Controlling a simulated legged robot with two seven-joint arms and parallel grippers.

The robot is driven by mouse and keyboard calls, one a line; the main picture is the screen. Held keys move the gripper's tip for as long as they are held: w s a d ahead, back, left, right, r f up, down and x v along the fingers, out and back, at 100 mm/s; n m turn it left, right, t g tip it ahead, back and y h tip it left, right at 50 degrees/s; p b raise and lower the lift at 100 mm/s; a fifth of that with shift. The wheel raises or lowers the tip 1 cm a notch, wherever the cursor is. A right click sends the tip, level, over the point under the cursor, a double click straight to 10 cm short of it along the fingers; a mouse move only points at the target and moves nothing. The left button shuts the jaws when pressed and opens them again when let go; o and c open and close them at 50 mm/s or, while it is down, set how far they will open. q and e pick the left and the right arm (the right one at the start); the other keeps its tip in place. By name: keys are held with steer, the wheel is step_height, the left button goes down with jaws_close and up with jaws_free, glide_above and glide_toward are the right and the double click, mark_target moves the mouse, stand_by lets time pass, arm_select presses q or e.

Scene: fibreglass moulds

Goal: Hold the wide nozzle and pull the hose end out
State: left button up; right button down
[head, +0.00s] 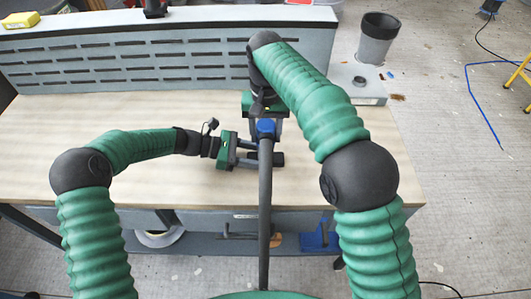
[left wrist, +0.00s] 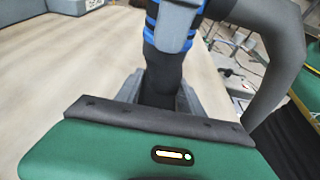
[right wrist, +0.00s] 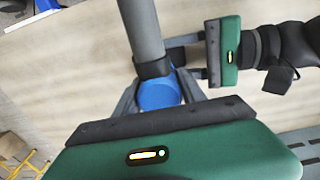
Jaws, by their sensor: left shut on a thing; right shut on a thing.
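The dark grey hose (head: 264,215) runs from the bottom of the head view up to a blue fitting (head: 266,127). My right gripper (head: 265,122) is shut on this blue-marked hose end from the far side. The fitting also shows between its fingers in the right wrist view (right wrist: 157,95). My left gripper (head: 262,158) comes in from the left, just below, and is shut on the black nozzle (left wrist: 160,73). In the left wrist view the nozzle meets the blue-ringed hose end (left wrist: 160,22) with no clear gap. The hose partly hides the nozzle in the head view.
The wooden bench top (head: 60,140) is mostly clear. A slotted grey panel (head: 150,60) stands along its back, with a yellow item (head: 20,20) on top. A grey bucket (head: 377,40) stands at the back right. Blue and orange items lie on the shelf below.

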mark_target(266, 123)
steer(key=shift+r, duration=3)
arm_select(q)
steer(key=o, duration=1.1)
steer(key=shift+c, duration=0.2)
